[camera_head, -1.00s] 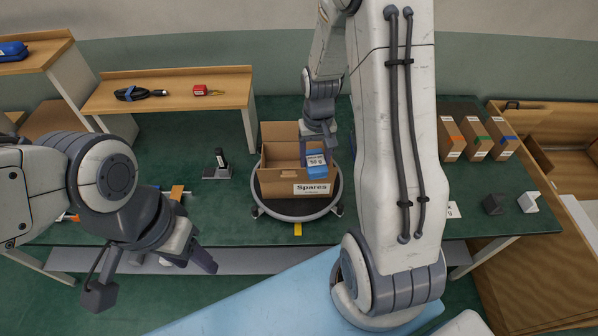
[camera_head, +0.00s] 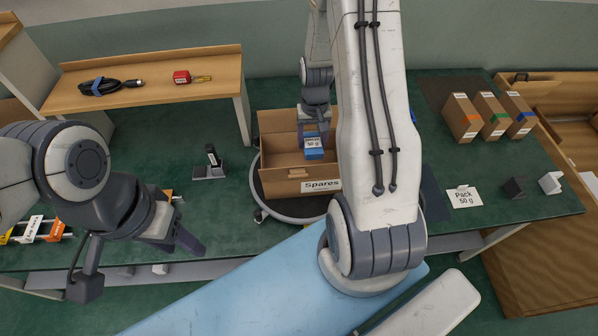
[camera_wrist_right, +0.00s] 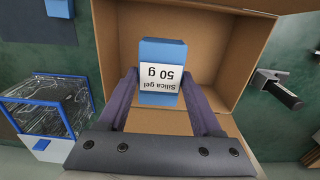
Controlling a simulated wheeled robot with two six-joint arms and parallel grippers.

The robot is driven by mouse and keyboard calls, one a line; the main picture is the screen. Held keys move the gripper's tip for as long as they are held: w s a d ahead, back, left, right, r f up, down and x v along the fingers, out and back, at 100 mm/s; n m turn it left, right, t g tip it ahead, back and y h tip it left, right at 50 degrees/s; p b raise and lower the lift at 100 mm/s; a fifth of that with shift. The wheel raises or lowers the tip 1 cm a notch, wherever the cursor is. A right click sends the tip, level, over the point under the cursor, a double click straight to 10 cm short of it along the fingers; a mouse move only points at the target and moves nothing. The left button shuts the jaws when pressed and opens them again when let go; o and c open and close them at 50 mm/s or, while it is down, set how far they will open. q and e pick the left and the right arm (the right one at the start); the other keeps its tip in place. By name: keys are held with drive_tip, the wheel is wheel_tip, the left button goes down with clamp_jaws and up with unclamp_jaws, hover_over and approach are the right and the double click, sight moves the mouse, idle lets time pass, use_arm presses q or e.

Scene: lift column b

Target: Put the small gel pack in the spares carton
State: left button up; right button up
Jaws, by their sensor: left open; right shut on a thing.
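The small gel pack (camera_head: 314,152) is a blue block with a white "Silica gel 50 g" label. My right gripper (camera_head: 315,134) is shut on it, and the right wrist view shows the pack (camera_wrist_right: 162,52) between both fingers (camera_wrist_right: 162,88). The spares carton (camera_head: 290,187) is an open brown box with a "Spares" label on its front. The pack is over the carton's opening; how deep it sits is hard to tell. The carton's inner walls (camera_wrist_right: 241,45) surround it in the right wrist view. My left gripper (camera_head: 186,240) is open and empty, away from the carton at the left.
The carton stands on a round grey turntable (camera_head: 270,207) on the green bench. A small black stand (camera_head: 211,165) is left of it. A wooden shelf (camera_head: 150,88) is at the back left.

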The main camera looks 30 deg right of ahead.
approach(311, 163)
drive_tip(key=shift+s+a+f+p, duration=0.25)
drive_tip(key=shift+s+a+f, duration=0.2)
drive_tip(key=shift+s, duration=0.2)
drive_tip(key=shift+s+a+f+p, duration=0.2)
drive_tip(key=shift+s+a+f, duration=0.2)
drive_tip(key=shift+s, duration=0.2)
wheel_tip(311, 163, down, 4)
drive_tip(key=shift+r+p, duration=0.1)
drive_tip(key=shift+p, duration=0.4)
drive_tip(key=shift+f, duration=0.2)
drive_tip(key=shift+f, duration=0.2)
drive_tip(key=o, duration=1.3)
drive_tip(key=shift+o, duration=0.2)
